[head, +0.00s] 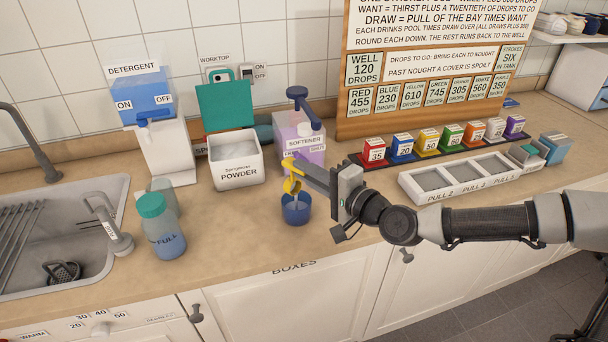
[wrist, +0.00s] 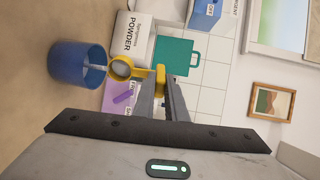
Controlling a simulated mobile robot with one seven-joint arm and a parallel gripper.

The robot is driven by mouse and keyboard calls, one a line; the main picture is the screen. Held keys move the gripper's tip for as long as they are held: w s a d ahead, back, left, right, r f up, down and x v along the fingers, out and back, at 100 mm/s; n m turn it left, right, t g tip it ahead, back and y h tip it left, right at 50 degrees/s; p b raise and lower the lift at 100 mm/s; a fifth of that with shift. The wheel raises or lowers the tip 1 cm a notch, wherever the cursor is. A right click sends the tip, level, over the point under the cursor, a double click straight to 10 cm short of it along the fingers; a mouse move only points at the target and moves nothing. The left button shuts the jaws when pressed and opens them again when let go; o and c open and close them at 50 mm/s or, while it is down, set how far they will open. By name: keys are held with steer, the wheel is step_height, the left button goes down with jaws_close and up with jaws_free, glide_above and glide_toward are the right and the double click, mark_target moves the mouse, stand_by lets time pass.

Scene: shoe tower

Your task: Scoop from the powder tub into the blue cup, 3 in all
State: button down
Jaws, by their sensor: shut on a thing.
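The blue cup (head: 296,214) stands upright on the worktop, near its front edge; it also shows in the wrist view (wrist: 75,72). My gripper (head: 303,172) is shut on the yellow scoop (head: 292,186) and holds it just above the cup. In the wrist view the scoop (wrist: 122,68) is tipped toward the cup, and my fingers (wrist: 164,88) close on its handle. A pale streak runs from the scoop into the cup and looks like falling powder. The white powder tub (head: 236,172) stands open behind and left of the cup, with pale powder inside.
The softener dispenser (head: 290,140) stands close behind the scoop. A green-capped bottle (head: 162,235) and the detergent dispenser (head: 160,140) are left of the tub. A white three-part tray (head: 410,190) lies right. The worktop around the cup is clear.

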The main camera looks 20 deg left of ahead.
steer(key=shift+s+d+f+t+y+b, duration=0.3)
steer(key=shift+d+y+b, duration=0.25)
steer(key=shift+b, duration=1.35)
steer(key=shift+s+d+f+t+y+b, duration=0.2)
steer(key=shift+d+f+t+y+b, duration=0.35)
steer(key=shift+b, duration=1.3)
steer(key=shift+s+d+f+m+t+y+b, duration=0.15)
steer(key=shift+d+t+y+b, duration=0.4)
steer(key=shift+b, duration=1.7)
steer(key=shift+s+d+m+t+y+b, duration=0.2)
steer(key=shift+y+b, duration=0.5)
steer(key=shift+b, duration=1.5)
steer(key=shift+s+d+f+n+t+y+b, duration=0.1)
steer(key=shift+s+d+t+y+b, duration=0.4)
steer(key=shift+b, duration=1.75)
steer(key=shift+w+a+r, duration=0.1)
steer(key=shift+w+a, duration=0.05)
steer(key=shift+a, duration=0.05)
